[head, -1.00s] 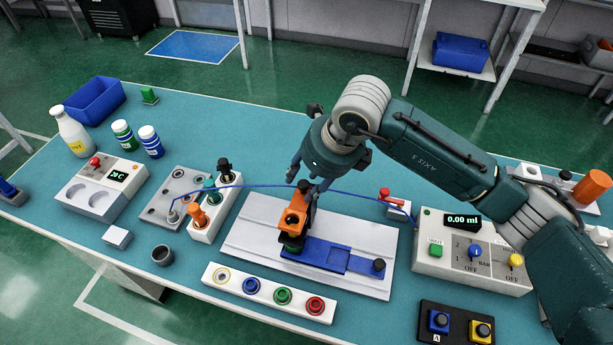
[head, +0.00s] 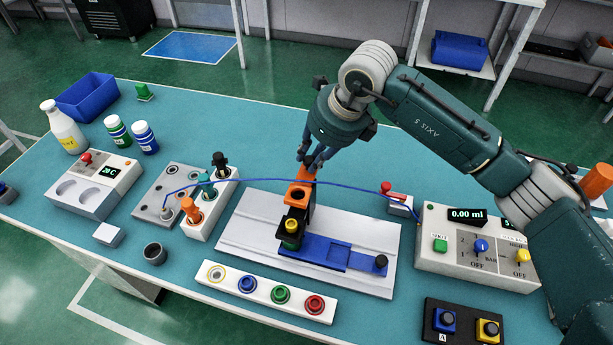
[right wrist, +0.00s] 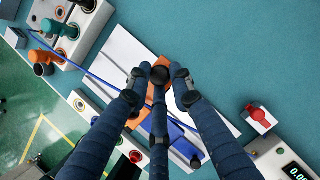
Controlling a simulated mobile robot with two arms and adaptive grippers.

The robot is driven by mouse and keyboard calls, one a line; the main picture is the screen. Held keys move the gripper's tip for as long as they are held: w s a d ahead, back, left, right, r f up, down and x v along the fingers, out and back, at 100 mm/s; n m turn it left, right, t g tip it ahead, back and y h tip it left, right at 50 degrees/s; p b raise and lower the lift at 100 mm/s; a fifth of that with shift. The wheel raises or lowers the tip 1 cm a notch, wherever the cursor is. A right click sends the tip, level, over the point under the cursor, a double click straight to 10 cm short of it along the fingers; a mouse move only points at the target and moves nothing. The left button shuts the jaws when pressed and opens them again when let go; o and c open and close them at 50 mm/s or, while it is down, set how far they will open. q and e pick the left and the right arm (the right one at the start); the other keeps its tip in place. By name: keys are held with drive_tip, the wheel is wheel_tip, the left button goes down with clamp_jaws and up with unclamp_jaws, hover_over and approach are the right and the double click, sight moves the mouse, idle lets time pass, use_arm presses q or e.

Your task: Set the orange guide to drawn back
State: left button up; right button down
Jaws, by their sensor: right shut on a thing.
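The orange guide (head: 298,192) sits on the white plate (head: 245,232) in the head view, behind a black block (head: 289,240) with a yellow round piece (head: 291,226) on it. A blue slide (head: 328,252) lies to the right of the block. My right gripper (head: 308,168) is shut at the rear end of the guide. In the right wrist view, its fingers (right wrist: 160,82) close around a dark round knob (right wrist: 160,74), with orange showing beside them. The fingers hide part of the guide there. My left gripper is not in view.
A blue hose (head: 340,186) arcs over the plate close to the guide. A block with upright handles (head: 205,208) stands left, a control box (head: 455,262) right, and a strip of coloured rings (head: 268,291) in front. The table behind the plate is clear.

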drive_tip(key=shift+w+d+f, duration=0.1)
drive_tip(key=shift+w, duration=0.45)
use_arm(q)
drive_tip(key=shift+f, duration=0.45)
use_arm(e)
drive_tip(key=shift+r, duration=0.3)
drive_tip(key=shift+w+d, duration=0.1)
drive_tip(key=c, duration=1.6)
unclamp_jaws()
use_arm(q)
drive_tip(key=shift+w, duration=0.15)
use_arm(e)
drive_tip(key=shift+o, duration=0.3)
drive_tip(key=shift+f, duration=0.1)
drive_tip(key=v, duration=1.2)
